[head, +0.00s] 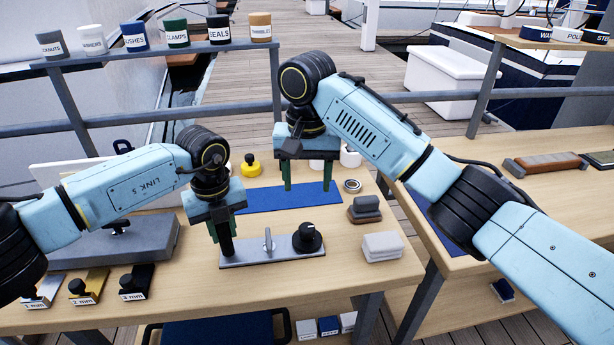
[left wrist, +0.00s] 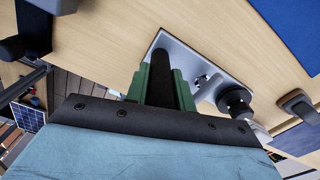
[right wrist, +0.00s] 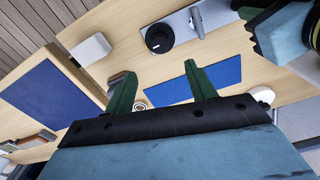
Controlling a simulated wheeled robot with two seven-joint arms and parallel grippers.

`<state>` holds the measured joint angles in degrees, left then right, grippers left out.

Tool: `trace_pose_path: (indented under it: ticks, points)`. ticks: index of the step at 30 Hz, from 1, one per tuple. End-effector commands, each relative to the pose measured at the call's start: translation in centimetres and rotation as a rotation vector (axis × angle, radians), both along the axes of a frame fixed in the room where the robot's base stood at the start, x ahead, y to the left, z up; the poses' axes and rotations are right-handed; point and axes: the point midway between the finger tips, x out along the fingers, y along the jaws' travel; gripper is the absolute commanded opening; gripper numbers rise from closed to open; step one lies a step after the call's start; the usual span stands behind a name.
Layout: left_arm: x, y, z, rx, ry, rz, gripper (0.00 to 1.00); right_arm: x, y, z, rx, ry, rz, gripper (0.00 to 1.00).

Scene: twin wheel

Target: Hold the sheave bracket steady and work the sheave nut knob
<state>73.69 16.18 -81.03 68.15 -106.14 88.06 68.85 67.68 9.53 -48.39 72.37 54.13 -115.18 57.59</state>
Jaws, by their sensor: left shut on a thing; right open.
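The sheave bracket (head: 272,256) is a flat grey plate on the near part of the table, with a black upright post (head: 226,242) at its left end. A metal upright piece (head: 268,241) stands mid-plate, and the black round knob (head: 307,238) sits at its right end. My left gripper (head: 226,225) is shut on the post, whose dark shaft (left wrist: 178,88) shows between the fingers in the left wrist view. My right gripper (head: 307,188) is open and empty above the table, behind the knob. The knob (right wrist: 159,38) also shows beyond its fingers in the right wrist view.
A blue mat (head: 265,198) lies behind the bracket. Dark and light blocks (head: 382,246) stand right of it, with a metal ring (head: 352,186) and a yellow item (head: 251,168) further back. Thickness gauges (head: 88,285) lie front left. Table between knob and blocks is clear.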

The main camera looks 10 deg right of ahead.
Motion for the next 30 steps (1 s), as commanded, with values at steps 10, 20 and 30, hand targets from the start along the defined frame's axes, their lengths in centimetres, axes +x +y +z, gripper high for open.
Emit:
trace_pose_path:
  ticks: [10, 20, 30]
  points:
    - [-0.1, 0.0, -0.3, 0.001, 0.006, 0.001, 0.00, 0.0, 0.0, 0.1, 0.001, 0.000, 0.000, 0.56]
    - [-0.1, 0.0, -0.2, 0.001, 0.003, 0.001, 0.50, 0.0, 0.0, 0.1, 0.001, 0.000, 0.000, 0.56]
    - [0.1, 0.0, 1.6, 0.000, -0.001, 0.001, 0.50, 0.0, 0.0, 0.1, 0.001, 0.000, 0.000, 0.56]
